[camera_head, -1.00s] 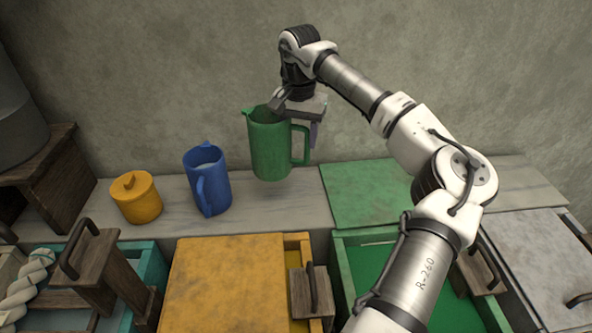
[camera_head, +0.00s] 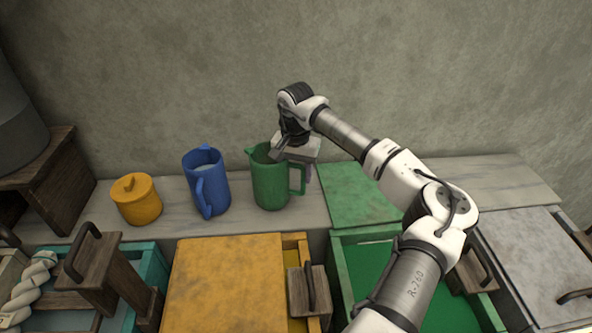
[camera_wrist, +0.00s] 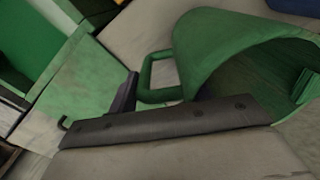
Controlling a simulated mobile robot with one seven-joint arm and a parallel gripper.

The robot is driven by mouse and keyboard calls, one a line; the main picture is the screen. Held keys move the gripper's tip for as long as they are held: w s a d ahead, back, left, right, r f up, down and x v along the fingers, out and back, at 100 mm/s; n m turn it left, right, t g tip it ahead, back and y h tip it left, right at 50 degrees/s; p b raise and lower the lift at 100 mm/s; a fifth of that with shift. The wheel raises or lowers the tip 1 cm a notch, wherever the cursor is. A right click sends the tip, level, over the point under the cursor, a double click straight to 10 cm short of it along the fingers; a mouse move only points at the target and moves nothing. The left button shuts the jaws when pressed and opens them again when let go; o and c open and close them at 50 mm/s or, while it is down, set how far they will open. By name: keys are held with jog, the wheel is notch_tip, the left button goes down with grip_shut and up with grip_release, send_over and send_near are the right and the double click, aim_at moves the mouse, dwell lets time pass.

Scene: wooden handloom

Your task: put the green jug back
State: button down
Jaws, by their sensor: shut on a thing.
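The green jug (camera_head: 270,184) stands upright on the grey shelf, or very close to it, between the blue jug and the green lid. Its handle points right in the head view. My gripper (camera_head: 281,152) is at the jug's rim from above and is shut on it. In the wrist view the green jug (camera_wrist: 215,50) shows its open mouth and handle beside my gripper (camera_wrist: 135,100). The fingertips' contact on the rim is largely hidden. I cannot tell whether the jug's base touches the shelf.
A blue jug (camera_head: 210,184) and a yellow lidded pot (camera_head: 137,200) stand to the left on the shelf (camera_head: 320,215). A green lid (camera_head: 358,195) lies flat to the right. In front are a yellow-lidded vat (camera_head: 225,280) and an open green vat (camera_head: 375,262). The wall is close behind.

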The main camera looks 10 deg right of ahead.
jog(key=shift+f, duration=0.1)
jog(key=c, duration=0.6)
grip_release()
jog(key=shift+c, duration=0.2)
notch_tip(320, 180, up, 12)
jog(key=shift+r+b, duration=0.15)
jog(key=shift+b, duration=0.85)
